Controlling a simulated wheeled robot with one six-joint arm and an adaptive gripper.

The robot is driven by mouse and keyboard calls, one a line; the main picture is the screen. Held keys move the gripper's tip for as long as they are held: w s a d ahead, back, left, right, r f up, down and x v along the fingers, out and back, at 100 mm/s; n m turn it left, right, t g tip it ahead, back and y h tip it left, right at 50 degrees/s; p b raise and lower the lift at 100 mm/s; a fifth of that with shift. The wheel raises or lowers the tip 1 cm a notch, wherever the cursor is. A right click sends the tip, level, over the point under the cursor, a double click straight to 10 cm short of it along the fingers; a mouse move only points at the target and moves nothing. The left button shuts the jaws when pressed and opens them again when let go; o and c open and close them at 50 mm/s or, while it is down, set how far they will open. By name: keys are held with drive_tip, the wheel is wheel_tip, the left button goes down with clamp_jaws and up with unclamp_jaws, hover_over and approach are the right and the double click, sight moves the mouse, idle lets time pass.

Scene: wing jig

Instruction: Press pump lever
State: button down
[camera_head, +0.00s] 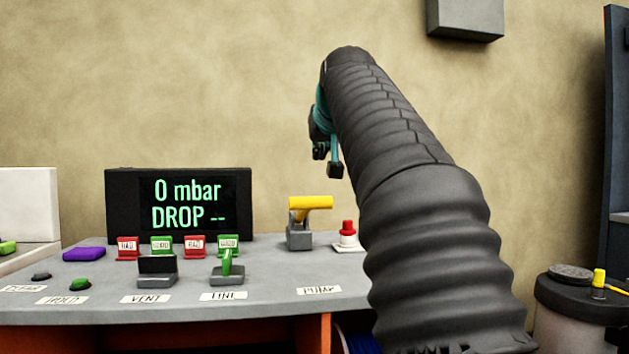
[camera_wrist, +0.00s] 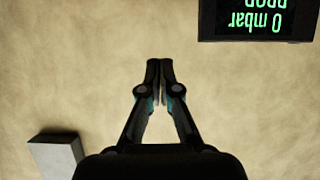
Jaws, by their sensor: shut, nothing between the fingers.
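The pump lever (camera_head: 311,204) has a yellow handle on a grey block and stands on the grey console top, behind the PUMP label (camera_head: 319,290). My gripper (camera_head: 328,162) hangs in the air above the lever and a little to its right, apart from it. In the wrist view my gripper (camera_wrist: 160,64) has its fingertips together with nothing between them, in front of the bare wall. The lever is not in the wrist view. The display (camera_head: 180,204) reads "0 mbar DROP --"; it also shows upside down in the wrist view (camera_wrist: 257,20).
A red button (camera_head: 347,230) on a white base stands just right of the lever. The VENT switch (camera_head: 157,270) and green LINE lever (camera_head: 227,268) are to the left, with small red and green tags behind. A grey box (camera_head: 466,18) hangs on the wall. A dark-lidded drum (camera_head: 585,300) stands at right.

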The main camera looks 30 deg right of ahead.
hover_over(314, 200)
drive_tip(key=f, duration=0.4)
drive_tip(key=shift+w, duration=0.3)
wheel_tip(314, 200, down, 2)
drive_tip(key=shift+f+b, duration=0.2)
drive_tip(key=shift+b, duration=0.2)
drive_tip(key=shift+s+f+b, duration=0.25)
drive_tip(key=shift+f+b, duration=0.05)
drive_tip(key=shift+f, duration=0.6)
